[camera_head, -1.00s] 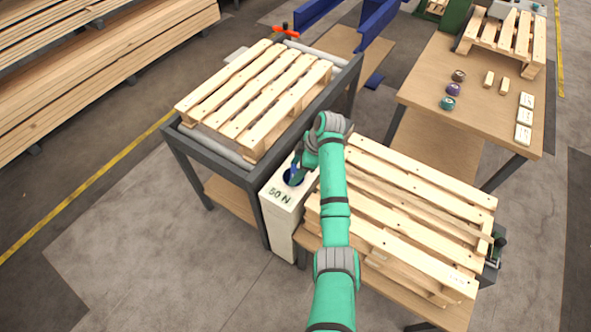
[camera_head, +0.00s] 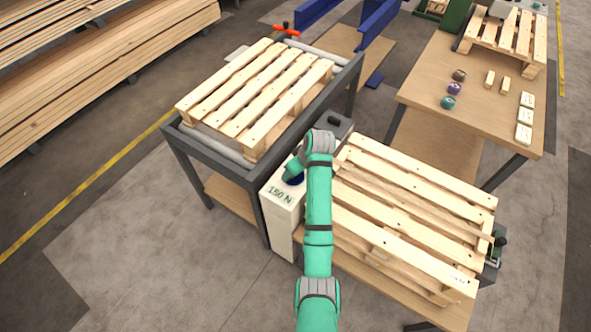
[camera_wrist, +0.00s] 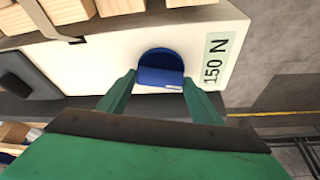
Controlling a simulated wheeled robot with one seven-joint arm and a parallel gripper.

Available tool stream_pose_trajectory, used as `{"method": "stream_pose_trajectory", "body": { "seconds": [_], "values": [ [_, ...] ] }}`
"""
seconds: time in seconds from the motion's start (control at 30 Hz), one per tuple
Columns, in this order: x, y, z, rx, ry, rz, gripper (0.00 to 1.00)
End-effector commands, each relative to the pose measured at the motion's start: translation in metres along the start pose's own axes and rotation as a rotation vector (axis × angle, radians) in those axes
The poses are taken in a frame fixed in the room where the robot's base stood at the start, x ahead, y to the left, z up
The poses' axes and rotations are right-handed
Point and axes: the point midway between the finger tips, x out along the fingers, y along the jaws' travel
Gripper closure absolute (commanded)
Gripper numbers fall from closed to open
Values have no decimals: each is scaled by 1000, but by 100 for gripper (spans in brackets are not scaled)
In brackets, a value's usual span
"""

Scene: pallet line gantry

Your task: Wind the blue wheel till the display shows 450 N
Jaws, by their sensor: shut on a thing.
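The blue wheel (camera_wrist: 158,60) sits on the top of a white box (camera_head: 284,222), between the roller table and the pallet bench. In the wrist view my gripper (camera_wrist: 160,80) has its two green fingers on either side of the wheel's raised blue grip bar, shut on it. In the head view the wheel (camera_head: 293,180) is mostly hidden by my arm and gripper.
A pallet (camera_head: 410,215) lies on the bench right of the box, close to my arm. Another pallet (camera_head: 255,95) lies on the roller table (camera_head: 215,158). A wooden table (camera_head: 430,92) with small knobs and blocks stands at back right. Open floor lies at front left.

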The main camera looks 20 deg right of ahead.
Motion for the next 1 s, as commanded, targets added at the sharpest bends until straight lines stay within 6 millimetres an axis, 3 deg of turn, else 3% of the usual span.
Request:
{"method": "stream_pose_trajectory", "body": {
  "seconds": [1.0],
  "values": [
    [1,-6,-4,870,1,363,63]
  ]
}}
